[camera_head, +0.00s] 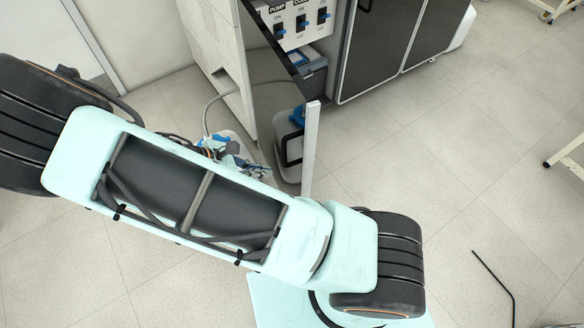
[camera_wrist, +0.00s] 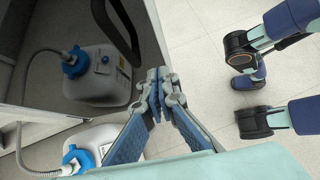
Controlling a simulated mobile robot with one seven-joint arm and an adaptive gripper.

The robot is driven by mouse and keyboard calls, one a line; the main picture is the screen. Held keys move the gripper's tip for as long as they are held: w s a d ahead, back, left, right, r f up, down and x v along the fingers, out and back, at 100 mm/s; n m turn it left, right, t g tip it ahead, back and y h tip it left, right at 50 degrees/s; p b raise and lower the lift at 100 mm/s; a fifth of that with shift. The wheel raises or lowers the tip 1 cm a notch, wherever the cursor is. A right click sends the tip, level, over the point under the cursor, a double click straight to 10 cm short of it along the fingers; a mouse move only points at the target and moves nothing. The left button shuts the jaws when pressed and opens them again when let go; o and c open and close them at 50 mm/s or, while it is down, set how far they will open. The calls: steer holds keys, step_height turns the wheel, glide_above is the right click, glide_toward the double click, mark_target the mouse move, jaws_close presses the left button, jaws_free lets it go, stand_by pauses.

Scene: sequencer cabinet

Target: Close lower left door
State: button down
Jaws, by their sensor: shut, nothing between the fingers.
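The lower left door (camera_head: 268,135) stands swung open from the cabinet, a dark glossy panel with a pale edge facing me in the head view. In the wrist view the door (camera_wrist: 125,75) fills the left side, with a dark curved handle (camera_wrist: 117,32) near its top. My gripper (camera_wrist: 158,82) is shut and empty, its fingertips close to the door's pale free edge. I cannot tell whether they touch it. In the head view my gripper (camera_head: 228,152) is partly hidden behind my arm, left of the door.
A white jug (camera_wrist: 95,143) with a blue cap and grey hose stands on the floor beside the door; its reflection shows in the panel. A switch panel (camera_head: 297,20) sits in the cabinet above. Dark closed doors (camera_head: 385,40) are to the right.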

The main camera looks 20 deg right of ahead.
mark_target(302, 171)
steer(key=x, duration=0.3)
steer(key=d+r+x, duration=0.1)
steer(key=x, duration=0.5)
steer(key=shift+w+d+r, duration=0.1)
steer(key=shift+d+r, duration=0.05)
steer(key=shift+r, duration=0.1)
steer(key=shift+w+d, duration=0.15)
steer(key=shift+d, duration=0.4)
